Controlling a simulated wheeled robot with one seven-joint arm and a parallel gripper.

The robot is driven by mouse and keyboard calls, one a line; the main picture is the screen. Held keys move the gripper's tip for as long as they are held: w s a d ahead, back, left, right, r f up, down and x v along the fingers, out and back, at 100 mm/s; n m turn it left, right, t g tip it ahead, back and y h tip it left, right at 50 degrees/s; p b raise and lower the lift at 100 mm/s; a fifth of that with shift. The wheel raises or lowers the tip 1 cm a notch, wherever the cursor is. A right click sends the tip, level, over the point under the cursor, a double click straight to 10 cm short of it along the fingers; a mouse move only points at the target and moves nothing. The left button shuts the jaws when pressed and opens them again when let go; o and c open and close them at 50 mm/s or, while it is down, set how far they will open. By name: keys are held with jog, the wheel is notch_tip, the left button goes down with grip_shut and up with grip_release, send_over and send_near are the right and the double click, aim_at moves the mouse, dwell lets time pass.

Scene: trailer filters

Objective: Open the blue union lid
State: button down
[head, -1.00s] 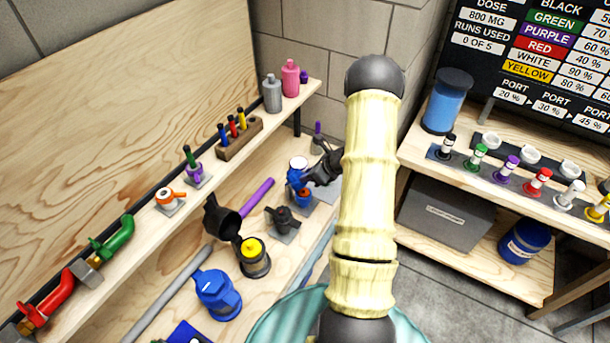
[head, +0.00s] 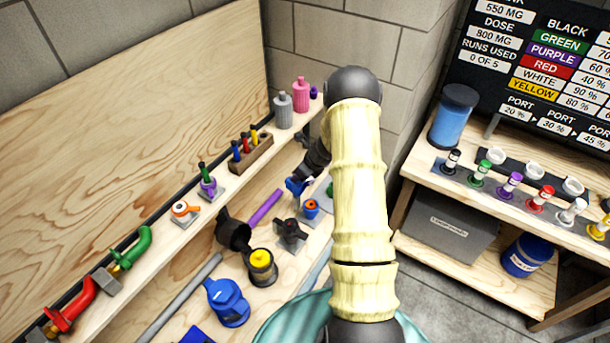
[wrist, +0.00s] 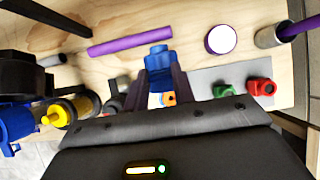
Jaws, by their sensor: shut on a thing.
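My gripper (head: 306,180) is low over the lower wooden shelf, partly behind my forearm in the head view. It is shut on a blue piece (head: 294,187), which looks like the blue union lid. In the wrist view the blue piece (wrist: 158,58) sticks out past the fingers (wrist: 162,82). A blue and orange port (head: 310,208) on a grey plate stands just below it. The port's orange part (wrist: 168,99) shows between the fingers in the wrist view. I cannot tell whether the lid still touches the port.
A black knobbed fitting (head: 290,233), a yellow-topped canister (head: 262,265) and a purple rod (head: 265,208) are close by on the left. Green (wrist: 222,90) and red fittings (wrist: 262,87) and a white disc (wrist: 221,39) lie to the right in the wrist view.

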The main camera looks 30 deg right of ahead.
jog(key=shift+w+a+r, duration=0.15)
jog(key=shift+w, duration=0.15)
jog(key=c, duration=1.4)
grip_release()
jog(key=shift+c, duration=0.2)
jog(key=shift+o, duration=1.4)
jog(key=shift+s, duration=0.1)
jog(key=b+v, duration=0.3)
jog(key=v, duration=1.4)
jog(key=shift+d, duration=0.25)
